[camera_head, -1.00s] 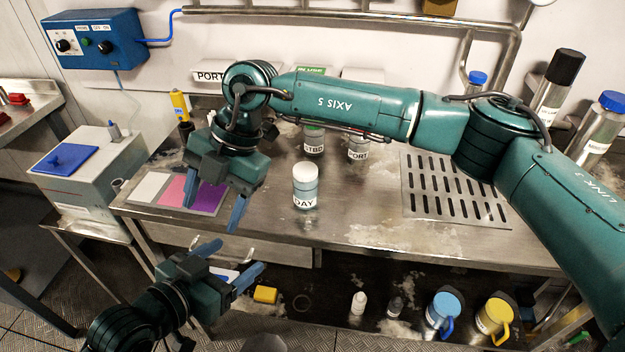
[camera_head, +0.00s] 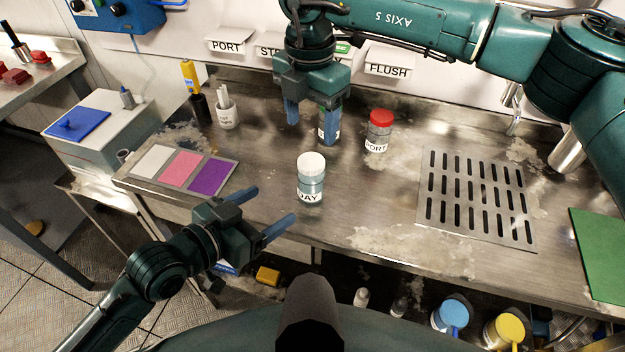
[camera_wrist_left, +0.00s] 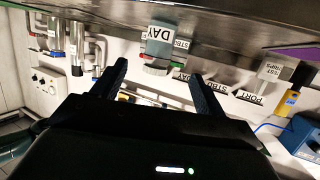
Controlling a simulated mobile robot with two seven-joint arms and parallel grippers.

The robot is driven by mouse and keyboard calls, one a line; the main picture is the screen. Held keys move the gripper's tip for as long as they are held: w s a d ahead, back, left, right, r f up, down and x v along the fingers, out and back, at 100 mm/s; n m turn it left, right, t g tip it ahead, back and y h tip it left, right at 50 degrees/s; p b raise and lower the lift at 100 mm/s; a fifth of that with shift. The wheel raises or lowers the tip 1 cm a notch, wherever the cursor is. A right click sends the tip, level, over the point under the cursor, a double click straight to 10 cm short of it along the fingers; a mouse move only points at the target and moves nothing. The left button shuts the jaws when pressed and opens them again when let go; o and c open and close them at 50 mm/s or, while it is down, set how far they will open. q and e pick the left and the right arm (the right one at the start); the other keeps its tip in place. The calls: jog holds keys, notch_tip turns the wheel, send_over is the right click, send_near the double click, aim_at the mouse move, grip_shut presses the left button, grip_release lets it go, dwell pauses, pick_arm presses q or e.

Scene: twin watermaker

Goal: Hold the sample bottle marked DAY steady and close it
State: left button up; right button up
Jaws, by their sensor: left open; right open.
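The sample bottle marked DAY (camera_head: 311,178) stands upright near the front edge of the steel counter, with a white top on it. My left gripper (camera_head: 276,208) is open and empty, in front of the bottle and lower left of it. In the left wrist view the DAY bottle (camera_wrist_left: 159,42) appears upside down, ahead of the two open fingers and apart from them. My right gripper (camera_head: 312,128) is open, farther back on the counter. Its fingers are at either side of another bottle (camera_head: 323,122), which they partly hide; I cannot tell whether they touch it.
A red-capped bottle marked PORT (camera_head: 378,132) stands right of my right gripper. A slotted drain plate (camera_head: 476,200) lies to the right and a white, pink and purple colour card (camera_head: 181,170) to the left. The counter around the DAY bottle is clear.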

aim_at(302, 187)
pick_arm(q)
jog(key=x, duration=1.3)
jog(key=shift+d, duration=0.1)
